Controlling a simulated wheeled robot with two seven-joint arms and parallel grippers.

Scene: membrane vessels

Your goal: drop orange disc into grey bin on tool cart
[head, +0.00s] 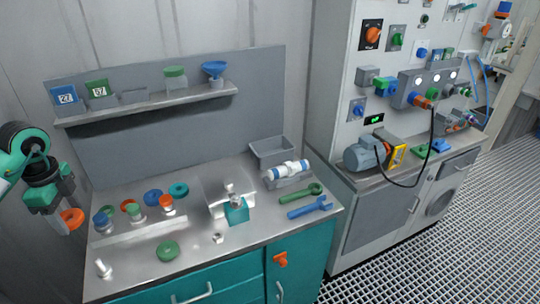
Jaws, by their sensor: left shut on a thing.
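My left gripper (62,208), teal and black, is at the left edge of the head view, beside the bench's left end. It is shut on an orange disc (72,220), which hangs in the air to the left of the benchtop. An open grey bin (272,152) stands at the back right of the steel top of a teal-fronted bench (205,272) with drawers. It is far to the right of my gripper. I cannot tell for certain that this bench is the tool cart. My right gripper is not in view.
Several discs and small vessels, including a blue disc (153,198) and a green disc (168,251), lie on the left half. A vise (236,211) stands mid-bench. A white cylinder (286,170) and two wrenches (310,207) lie near the bin. A shelf (150,108) is above.

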